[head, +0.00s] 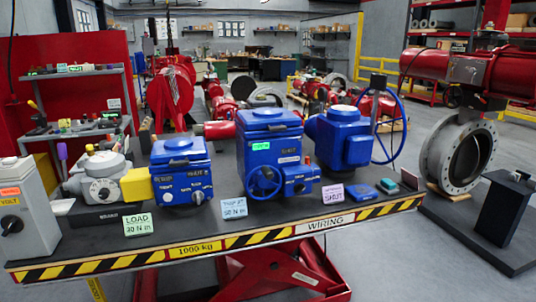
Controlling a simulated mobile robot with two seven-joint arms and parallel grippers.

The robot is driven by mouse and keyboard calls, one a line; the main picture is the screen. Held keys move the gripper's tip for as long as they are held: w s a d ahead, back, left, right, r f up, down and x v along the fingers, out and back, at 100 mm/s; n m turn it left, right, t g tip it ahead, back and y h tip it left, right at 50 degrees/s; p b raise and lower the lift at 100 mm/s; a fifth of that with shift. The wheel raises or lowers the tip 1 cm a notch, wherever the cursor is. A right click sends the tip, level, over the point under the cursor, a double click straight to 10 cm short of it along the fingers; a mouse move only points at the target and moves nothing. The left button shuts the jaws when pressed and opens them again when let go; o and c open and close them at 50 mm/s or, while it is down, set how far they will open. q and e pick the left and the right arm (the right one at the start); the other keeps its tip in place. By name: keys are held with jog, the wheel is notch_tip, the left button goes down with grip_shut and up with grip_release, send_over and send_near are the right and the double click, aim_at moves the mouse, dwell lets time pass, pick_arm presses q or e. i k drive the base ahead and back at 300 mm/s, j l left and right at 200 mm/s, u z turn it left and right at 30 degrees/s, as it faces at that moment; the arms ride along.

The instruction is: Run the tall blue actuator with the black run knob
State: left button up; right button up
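The tall blue actuator (268,133) stands upright near the middle of the dark lift-table top. A grey cabinet at the left edge has a large black knob (12,225) under an orange label. Neither of my grippers shows.
Cards reading LOAD 30 N m (138,224) and TRIP AT 30 N m (233,208) stand along the front edge. A third blue actuator (341,138) with a large handwheel stands right. A grey gearbox with a yellow block (137,185) stands left. A flanged valve (458,155) stands beyond the table.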

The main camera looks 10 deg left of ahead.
aim_at(299, 188)
jog(key=i+l+u, duration=0.1)
jog(key=l, duration=0.25)
jog(key=i+l+u, duration=0.1)
jog(key=i+l, duration=0.15)
jog(key=l, duration=0.15)
jog(key=i+l, duration=0.1)
jog(key=l, duration=0.3)
jog(key=i+l+u, duration=0.15)
jog(key=l, duration=0.2)
